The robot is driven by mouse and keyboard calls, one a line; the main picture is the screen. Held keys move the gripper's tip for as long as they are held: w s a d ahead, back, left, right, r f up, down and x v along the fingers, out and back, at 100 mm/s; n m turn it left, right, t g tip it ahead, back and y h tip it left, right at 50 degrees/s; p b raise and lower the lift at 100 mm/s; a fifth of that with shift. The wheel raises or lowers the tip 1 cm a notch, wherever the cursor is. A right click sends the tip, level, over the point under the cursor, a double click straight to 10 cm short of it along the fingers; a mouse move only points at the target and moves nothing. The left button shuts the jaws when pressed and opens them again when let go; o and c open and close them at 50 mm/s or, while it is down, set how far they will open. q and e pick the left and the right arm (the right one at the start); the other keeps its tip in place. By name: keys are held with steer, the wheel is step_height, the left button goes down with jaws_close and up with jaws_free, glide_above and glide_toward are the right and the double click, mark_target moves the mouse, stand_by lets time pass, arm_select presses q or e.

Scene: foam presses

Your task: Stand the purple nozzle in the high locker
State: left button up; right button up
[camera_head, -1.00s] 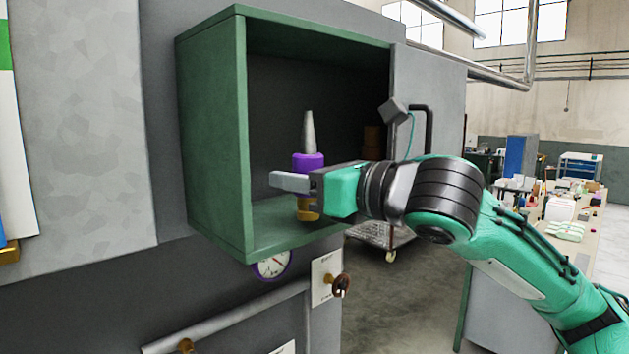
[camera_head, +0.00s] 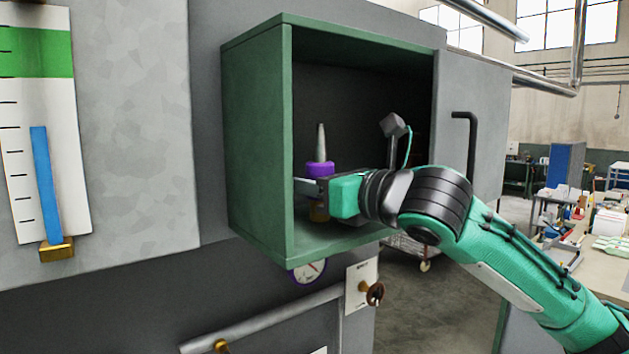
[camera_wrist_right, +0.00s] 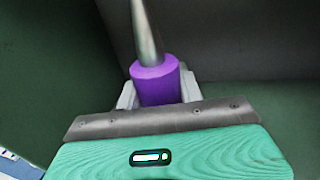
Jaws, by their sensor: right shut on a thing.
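The purple nozzle (camera_head: 319,169) has a grey tapered tip pointing up, a purple collar and a brass lower part. It is upright inside the open green locker (camera_head: 257,150) in the head view. My right gripper (camera_head: 308,187) is shut on the nozzle and reaches into the locker from the right. In the right wrist view the nozzle's purple collar (camera_wrist_right: 156,82) sits between the fingers. The gripper hides part of the brass end, and I cannot tell whether it touches the locker floor. My left gripper is not in view.
The locker's left wall stands close to my right fingertips. A round gauge (camera_head: 307,271) and a valve handle (camera_head: 374,293) are below the locker. A black door handle (camera_head: 466,145) is to its right. A cluttered bench (camera_head: 607,252) stands farther right.

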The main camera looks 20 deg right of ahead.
steer(key=o, duration=1.2)
steer(key=shift+s, duration=0.2)
steer(key=b+v, duration=0.6)
steer(key=v, duration=0.7)
steer(key=shift+s+d, duration=0.15)
steer(key=shift+d, duration=0.05)
